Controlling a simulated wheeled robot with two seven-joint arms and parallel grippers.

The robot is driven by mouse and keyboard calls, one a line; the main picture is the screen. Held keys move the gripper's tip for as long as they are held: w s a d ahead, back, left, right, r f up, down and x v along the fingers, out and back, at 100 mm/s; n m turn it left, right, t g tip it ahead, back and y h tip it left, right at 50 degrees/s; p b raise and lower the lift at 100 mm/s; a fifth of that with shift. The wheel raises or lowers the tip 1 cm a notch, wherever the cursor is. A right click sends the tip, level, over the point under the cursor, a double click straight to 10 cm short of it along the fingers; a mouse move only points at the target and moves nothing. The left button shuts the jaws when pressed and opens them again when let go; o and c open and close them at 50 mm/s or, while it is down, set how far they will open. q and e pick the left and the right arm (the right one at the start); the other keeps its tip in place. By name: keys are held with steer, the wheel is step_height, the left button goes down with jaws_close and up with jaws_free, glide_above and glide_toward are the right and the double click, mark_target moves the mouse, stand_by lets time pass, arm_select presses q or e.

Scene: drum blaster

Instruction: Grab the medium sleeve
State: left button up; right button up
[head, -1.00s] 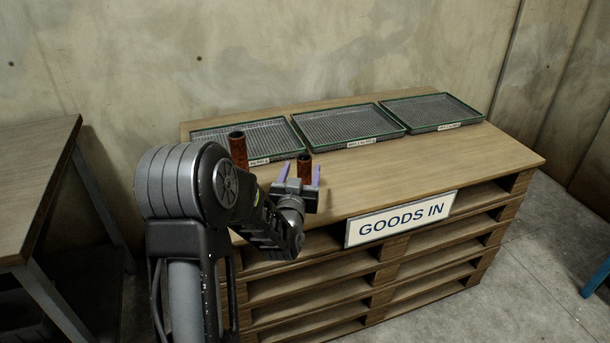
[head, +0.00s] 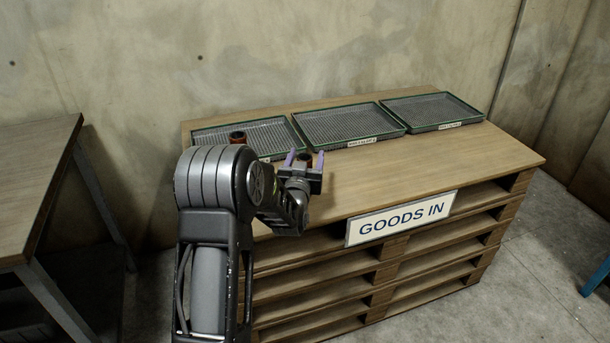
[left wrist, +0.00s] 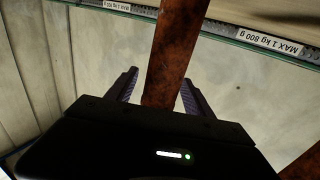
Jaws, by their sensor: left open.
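A rusty brown sleeve (head: 305,157) stands upright on the pallet top, mostly hidden behind my left gripper (head: 305,161). The gripper is open, with one purple-grey finger on each side of this sleeve. In the left wrist view the sleeve (left wrist: 172,55) runs between the two fingers (left wrist: 158,92), with a gap visible on the left side. A second rusty sleeve (head: 238,137) stands further left, only its top showing above my arm. The frames do not label which one is the medium sleeve. My right gripper is not in view.
Three green-rimmed mesh trays (head: 349,124) lie in a row along the back of the wooden pallet stack (head: 450,165). A "GOODS IN" sign (head: 401,218) is on its front. A wooden table (head: 40,185) stands at left. The pallet top to the right is clear.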

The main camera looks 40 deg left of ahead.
arm_select(q)
steer(key=shift+w+a, duration=0.25)
steer(key=shift+w, duration=0.15)
steer(key=shift+c, duration=0.5)
jaws_close()
stand_by(0.9)
steer(key=shift+r, duration=0.1)
